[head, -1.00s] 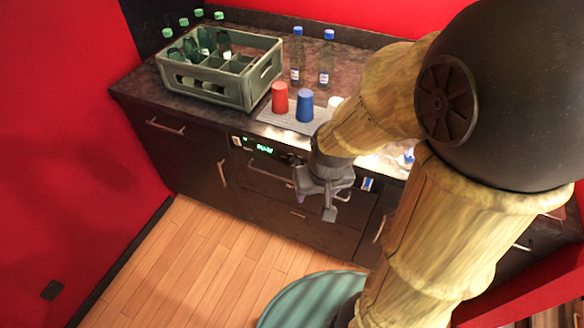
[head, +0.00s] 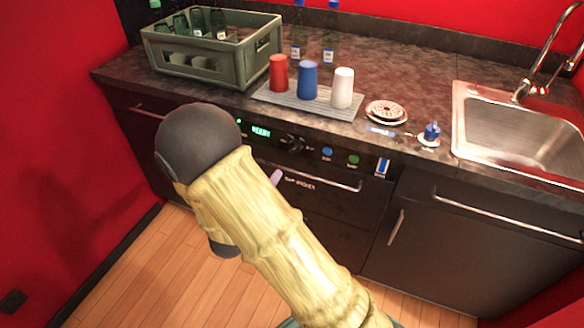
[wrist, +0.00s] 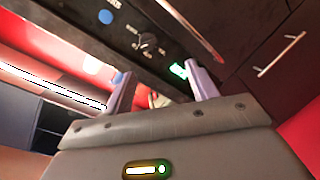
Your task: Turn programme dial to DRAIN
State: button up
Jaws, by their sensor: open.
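In the head view my arm hides most of the gripper; one pinkish fingertip shows below the panel.
The panel also carries a blue button (head: 327,152) and a green button (head: 353,160). A bar handle (head: 320,183) sticks out below.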

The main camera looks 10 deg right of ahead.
aim_at(292, 151)
jog(key=shift+s+a+f+n+t+h+b, duration=0.25)
jog(key=shift+s+f+t+h, duration=0.1)
jog(key=shift+s+h, duration=0.15)
jog(key=shift+s+a+f+n+t+h+b, duration=0.1)
jog(key=shift+s+f+n+t+h+b, duration=0.25)
jog(key=shift+h, duration=0.25)
jog(key=x, duration=1.7)
jog(key=shift+w+d+f+b, duration=0.1)
jog(key=shift+d+f+b, duration=0.1)
jog(key=shift+b, duration=0.2)
jog(key=shift+c, duration=0.2)
jog(key=c, duration=0.9)
